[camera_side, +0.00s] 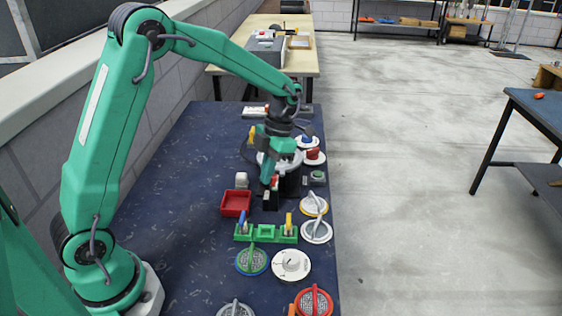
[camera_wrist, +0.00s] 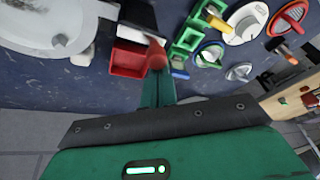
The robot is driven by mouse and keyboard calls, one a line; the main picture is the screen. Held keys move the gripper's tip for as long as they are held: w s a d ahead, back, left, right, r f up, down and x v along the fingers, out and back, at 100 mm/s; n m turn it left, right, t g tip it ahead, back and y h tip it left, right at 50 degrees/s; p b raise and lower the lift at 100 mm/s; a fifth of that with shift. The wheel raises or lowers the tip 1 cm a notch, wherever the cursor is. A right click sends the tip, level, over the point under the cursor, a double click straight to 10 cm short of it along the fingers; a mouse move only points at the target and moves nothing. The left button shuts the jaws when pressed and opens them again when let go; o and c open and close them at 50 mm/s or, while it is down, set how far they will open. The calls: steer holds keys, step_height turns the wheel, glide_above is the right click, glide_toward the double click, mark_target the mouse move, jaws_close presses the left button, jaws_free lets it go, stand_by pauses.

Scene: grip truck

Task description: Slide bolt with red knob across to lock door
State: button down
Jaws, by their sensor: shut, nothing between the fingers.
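A small black block (camera_side: 271,200) stands on the dark blue table, with the red knob (camera_side: 275,182) at its top. In the wrist view the red knob (camera_wrist: 157,55) shows at the tip of my green finger, beside the black block (camera_wrist: 138,14) and a white strip. My gripper (camera_side: 267,178) points down at the block, fingers closed together with nothing held. The fingertips are at or very near the knob; whether they touch it I cannot tell. The bolt's shaft and the door are too small or hidden to make out.
A green base with blue and yellow levers (camera_side: 267,233) lies in front. Round dials and valves line the right edge. The table's left side is clear.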

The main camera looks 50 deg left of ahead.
steer(key=shift+w+a, duration=0.65)
steer(key=shift+w, duration=0.05)
steer(key=shift+s, duration=2.05)
steer(key=v, duration=1)
steer(key=shift+s, duration=0.2)
